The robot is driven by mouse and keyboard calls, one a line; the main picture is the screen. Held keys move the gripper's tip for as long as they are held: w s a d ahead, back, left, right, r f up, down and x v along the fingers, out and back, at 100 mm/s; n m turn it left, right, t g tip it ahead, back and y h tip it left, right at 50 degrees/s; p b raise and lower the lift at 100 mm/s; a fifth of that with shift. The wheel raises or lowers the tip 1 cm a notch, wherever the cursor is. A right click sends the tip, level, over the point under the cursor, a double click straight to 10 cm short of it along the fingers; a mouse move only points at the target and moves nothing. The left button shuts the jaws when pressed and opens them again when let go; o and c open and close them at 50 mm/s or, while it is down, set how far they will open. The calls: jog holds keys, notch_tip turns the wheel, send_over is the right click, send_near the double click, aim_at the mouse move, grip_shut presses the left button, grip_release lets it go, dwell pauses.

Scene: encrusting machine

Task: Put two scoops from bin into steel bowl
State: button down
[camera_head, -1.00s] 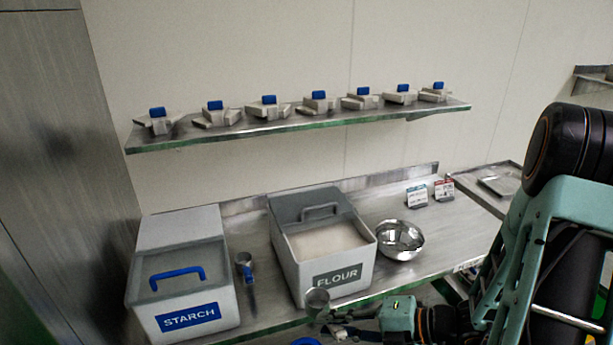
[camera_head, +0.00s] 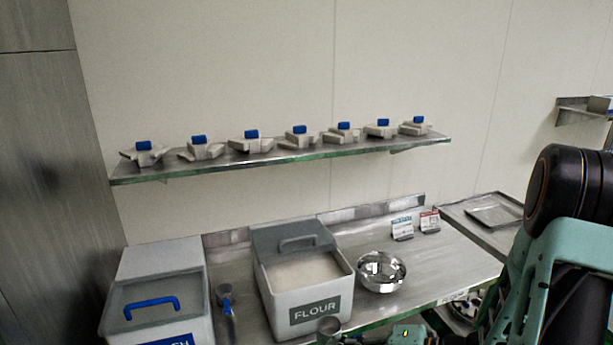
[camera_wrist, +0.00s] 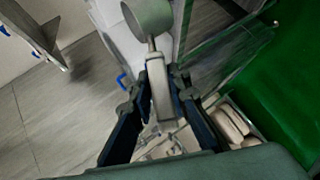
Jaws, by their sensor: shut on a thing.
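My gripper (camera_wrist: 161,84) is shut on the handle of a grey scoop (camera_wrist: 148,17), whose round cup sticks out beyond the fingers. In the head view the scoop's cup (camera_head: 329,325) shows at the bottom edge, in front of the flour bin; the fingers are mostly out of frame there. I cannot see inside the cup. The bin marked FLOUR (camera_head: 345,292) has its lid pushed back and holds pale flour (camera_head: 303,272). The shiny steel bowl (camera_head: 380,285) stands on the table just right of this bin and looks empty.
A bin marked STARCH (camera_head: 120,322), with a blue-handled lid, stands at left. Another scoop (camera_head: 224,295) stands between the bins. Two small cards (camera_head: 402,228) stand behind the bowl. A wall shelf (camera_head: 290,155) holds several blue-topped pieces. The table right of the bowl is clear.

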jog(key=w+d+r+m+t+h, duration=0.1)
jog(key=w+d+r+m+t, duration=0.1)
jog(key=w+d, duration=0.4)
jog(key=w, duration=0.2)
jog(key=shift+w+r+t, duration=0.15)
jog(key=shift+w+t, duration=0.15)
jog(key=shift+d, duration=0.15)
